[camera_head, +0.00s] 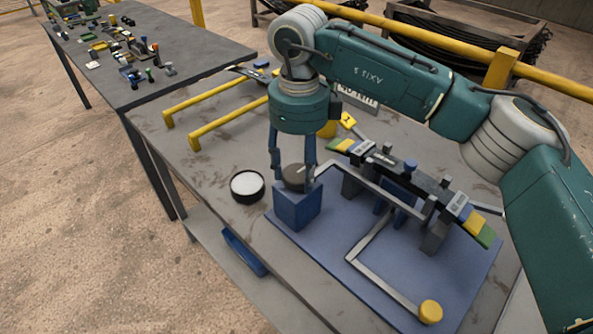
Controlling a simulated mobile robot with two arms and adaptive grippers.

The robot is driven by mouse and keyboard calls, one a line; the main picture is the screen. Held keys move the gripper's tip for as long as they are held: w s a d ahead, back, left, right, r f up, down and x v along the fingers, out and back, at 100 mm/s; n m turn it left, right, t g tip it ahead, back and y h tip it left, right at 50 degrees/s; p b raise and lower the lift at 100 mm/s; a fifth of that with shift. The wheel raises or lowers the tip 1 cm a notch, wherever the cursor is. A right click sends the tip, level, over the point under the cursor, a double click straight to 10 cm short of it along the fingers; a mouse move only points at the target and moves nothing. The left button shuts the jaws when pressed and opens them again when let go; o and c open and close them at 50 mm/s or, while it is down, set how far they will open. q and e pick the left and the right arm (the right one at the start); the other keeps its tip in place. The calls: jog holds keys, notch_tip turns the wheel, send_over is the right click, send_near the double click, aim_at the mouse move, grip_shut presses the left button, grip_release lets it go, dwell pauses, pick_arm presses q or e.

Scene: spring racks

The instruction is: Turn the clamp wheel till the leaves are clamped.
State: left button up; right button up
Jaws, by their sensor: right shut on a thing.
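The clamp wheel (293,174), a dark round disc with a pale line on top, sits on a blue block (298,207) at the left end of the blue base plate (300,243). My right gripper (291,168) points down from above and is shut on the wheel, one finger on each side. The leaves (412,179) form a dark stack with yellow, green and blue ends, resting across grey supports to the right of the wheel. Whether they are pressed tight cannot be told. My left gripper is not in view.
A bent grey lever with a yellow knob (430,311) lies over the plate's front. A round black dish with white contents (247,186) stands left of the block. Yellow bars (228,122) lie behind. Another table (185,43) holds small parts.

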aim_at(303, 173)
jog(key=shift+d+m, duration=0.25)
jog(key=shift+m, duration=0.05)
jog(key=o, duration=1)
jog(key=shift+f, duration=0.1)
jog(key=shift+c, duration=0.2)
jog(key=shift+o, duration=0.9)
jog(key=shift+d, duration=0.2)
jog(key=shift+a+r, duration=0.2)
jog(key=shift+r, duration=0.2)
notch_tip(303, 173, up, 11)
jog(key=shift+d+r, duration=0.15)
jog(key=shift+d, duration=0.05)
